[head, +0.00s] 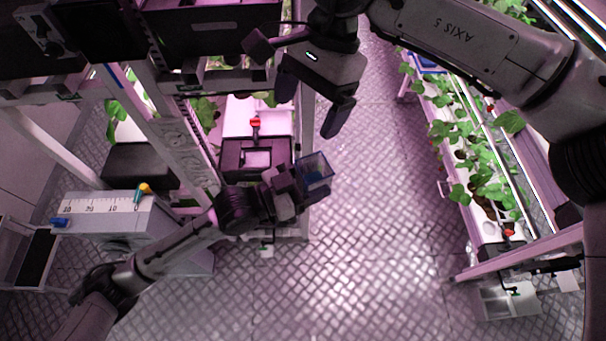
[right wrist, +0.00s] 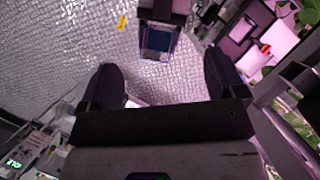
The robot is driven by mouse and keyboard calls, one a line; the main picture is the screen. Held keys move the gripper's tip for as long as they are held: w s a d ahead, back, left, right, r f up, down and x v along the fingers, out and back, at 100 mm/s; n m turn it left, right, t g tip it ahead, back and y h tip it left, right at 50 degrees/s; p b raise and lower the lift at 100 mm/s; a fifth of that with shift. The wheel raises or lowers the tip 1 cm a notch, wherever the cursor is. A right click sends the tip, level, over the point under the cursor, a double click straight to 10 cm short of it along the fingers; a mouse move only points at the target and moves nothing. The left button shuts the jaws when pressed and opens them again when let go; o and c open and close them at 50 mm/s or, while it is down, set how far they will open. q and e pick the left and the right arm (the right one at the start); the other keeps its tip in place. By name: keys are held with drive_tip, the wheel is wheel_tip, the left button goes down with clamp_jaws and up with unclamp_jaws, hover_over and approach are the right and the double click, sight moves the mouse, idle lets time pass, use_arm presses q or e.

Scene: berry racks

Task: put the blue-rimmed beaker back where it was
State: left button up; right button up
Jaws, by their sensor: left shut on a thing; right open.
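The blue-rimmed beaker (head: 318,168) is a small clear square-looking vessel with bluish edges. My left gripper (head: 293,184) is shut on it and holds it beside the rack, above the aisle floor. In the right wrist view the beaker (right wrist: 156,41) shows beyond my right fingers, with my left gripper (right wrist: 164,12) at its top end. My right gripper (head: 309,104) is open and empty, above and apart from the beaker in the head view. Its two dark fingers (right wrist: 161,72) stand wide apart in the right wrist view.
A rack with a dark box (head: 238,156) and red knob (head: 255,123) stands left of the beaker. A grey box with a number scale (head: 105,208) is at lower left. A planted rack (head: 468,205) lines the right. The metal aisle floor (head: 375,200) is clear.

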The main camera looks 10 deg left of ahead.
use_arm(q)
drive_tip(key=shift+w+d+f+m+g+h, duration=0.4)
drive_tip(key=shift+d+f+m+g, duration=0.05)
drive_tip(key=shift+d+m+g, duration=0.15)
drive_tip(key=shift+w+f+g, duration=0.3)
drive_tip(key=shift+f, duration=0.1)
use_arm(e)
drive_tip(key=m+g+y, duration=0.5)
drive_tip(key=y, duration=0.8)
approach(326, 166)
drive_tip(key=x, duration=1.1)
drive_tip(key=shift+a+f, duration=0.3)
drive_tip(key=shift+c, duration=0.4)
